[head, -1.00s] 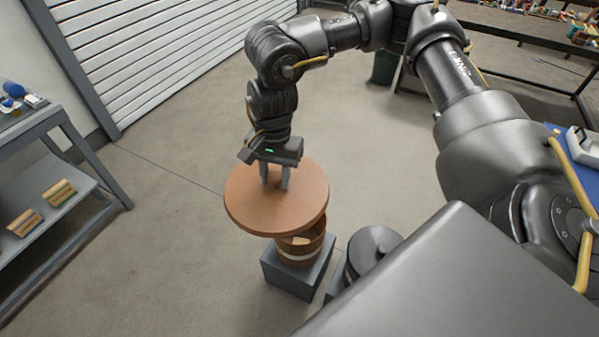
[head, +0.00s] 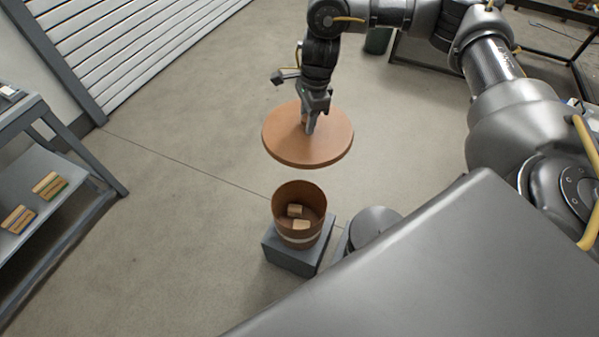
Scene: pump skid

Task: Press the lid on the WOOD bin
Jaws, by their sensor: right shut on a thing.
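A round brown lid (head: 290,147) hangs from my right gripper (head: 310,125), which is shut on the lid's top middle. The lid is held in the air, apart from the bin and above and beyond it in the picture. The brown bin (head: 283,219) stands upright and open on a grey block. Light wooden blocks (head: 296,210) lie inside it. A pale band circles the bin's lower part; any lettering is too small to read. My left gripper is not in view.
A grey plinth (head: 288,258) carries the bin. A dark round lid or bin (head: 374,226) stands close to its right, partly hidden by my body. A grey shelf (head: 45,165) with striped blocks stands at the left. The floor between is clear.

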